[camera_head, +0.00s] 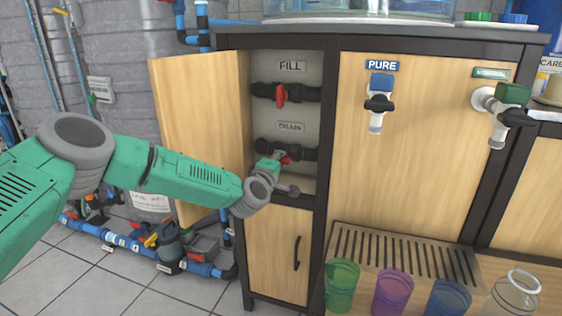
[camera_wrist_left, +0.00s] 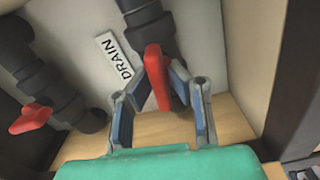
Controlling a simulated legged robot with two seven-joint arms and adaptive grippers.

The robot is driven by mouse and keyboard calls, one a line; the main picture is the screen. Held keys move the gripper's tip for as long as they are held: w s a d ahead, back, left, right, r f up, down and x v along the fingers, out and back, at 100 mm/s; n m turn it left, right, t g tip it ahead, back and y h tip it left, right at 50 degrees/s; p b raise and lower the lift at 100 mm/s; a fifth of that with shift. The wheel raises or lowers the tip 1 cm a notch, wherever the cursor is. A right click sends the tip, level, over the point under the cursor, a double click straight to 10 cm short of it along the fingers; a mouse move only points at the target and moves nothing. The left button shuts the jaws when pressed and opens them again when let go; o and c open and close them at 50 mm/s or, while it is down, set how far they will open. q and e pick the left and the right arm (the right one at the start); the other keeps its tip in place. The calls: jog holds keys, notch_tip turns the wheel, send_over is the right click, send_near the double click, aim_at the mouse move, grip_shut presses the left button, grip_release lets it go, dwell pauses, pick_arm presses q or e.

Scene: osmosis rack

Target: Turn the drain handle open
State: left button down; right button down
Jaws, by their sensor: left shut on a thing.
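The red drain handle (camera_wrist_left: 157,77) sits on a black pipe below the DRAIN label (camera_wrist_left: 113,56) in the left wrist view. In the head view the drain handle (camera_head: 286,160) is partly hidden by my left gripper (camera_head: 281,157). The left gripper also shows in the left wrist view (camera_wrist_left: 158,90), its two fingers on either side of the red handle and shut on it. The handle points out from the pipe toward the wrist camera. My right gripper is not in view.
The red fill handle (camera_head: 281,95) hangs down on the pipe above. An open wooden door (camera_head: 185,130) stands left of the compartment. A PURE tap (camera_head: 379,100) and a green-topped tap (camera_head: 505,105) are to the right. Several cups stand before the slatted drip tray (camera_head: 405,245).

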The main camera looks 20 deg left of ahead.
pick_arm(q)
jog(key=shift+w+a+r+n, duration=0.2)
jog(key=shift+a+n, duration=0.25)
jog(key=shift+n, duration=0.45)
jog(key=shift+s+f, duration=0.1)
jog(key=shift+f, duration=0.05)
jog(key=c, duration=1.6)
grip_release()
jog(key=shift+a, duration=0.1)
jog(key=shift+f, duration=0.15)
jog(key=shift+s+d, duration=0.2)
jog(key=shift+s, duration=0.25)
jog(key=shift+s+a+f, duration=0.1)
jog(key=shift+s+a, duration=0.1)
jog(key=shift+s, duration=2.6)
jog(key=shift+s+a, duration=0.2)
jog(key=shift+s, duration=2.55)
